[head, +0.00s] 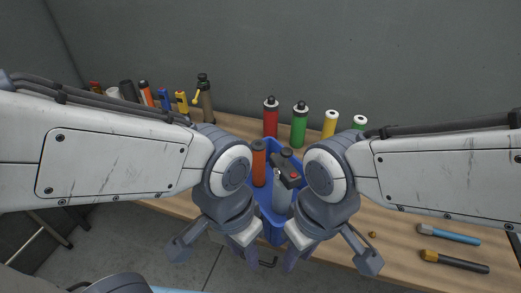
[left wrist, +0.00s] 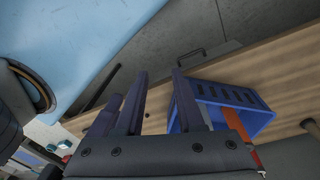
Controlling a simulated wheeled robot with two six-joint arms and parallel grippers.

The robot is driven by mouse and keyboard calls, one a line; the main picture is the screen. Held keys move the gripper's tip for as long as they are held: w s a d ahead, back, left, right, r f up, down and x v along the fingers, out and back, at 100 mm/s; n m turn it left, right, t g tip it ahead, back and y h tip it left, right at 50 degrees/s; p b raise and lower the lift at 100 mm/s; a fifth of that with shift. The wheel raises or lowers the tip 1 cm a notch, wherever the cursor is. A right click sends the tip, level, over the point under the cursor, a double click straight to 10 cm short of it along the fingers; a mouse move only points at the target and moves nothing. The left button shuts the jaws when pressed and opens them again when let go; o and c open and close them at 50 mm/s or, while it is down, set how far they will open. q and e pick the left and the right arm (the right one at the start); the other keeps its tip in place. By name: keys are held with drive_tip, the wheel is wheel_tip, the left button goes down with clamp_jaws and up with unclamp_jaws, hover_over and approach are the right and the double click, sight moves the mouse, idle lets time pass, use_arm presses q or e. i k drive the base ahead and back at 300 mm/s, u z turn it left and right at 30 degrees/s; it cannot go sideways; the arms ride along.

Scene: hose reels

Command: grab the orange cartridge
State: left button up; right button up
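The orange cartridge (head: 259,168), with a dark cap, stands upright in a blue bin (head: 269,222) at the middle of the head view. Part of it is hidden behind my left wrist.
A pale cylinder (head: 280,192) with a dark top is also in the bin. Red (head: 270,120), green (head: 299,127) and yellow (head: 330,124) cylinders stand at the back of the wooden bench (head: 400,218). Several bottles and tools stand back left; two brush-like tools lie right.

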sight(258, 147)
drive_tip(key=k, duration=0.5)
drive_tip(key=u, duration=1.15)
drive_tip(key=i, duration=0.75)
drive_tip(key=z, duration=1.7)
drive_tip(key=i, duration=0.5)
drive_tip(key=u, duration=0.05)
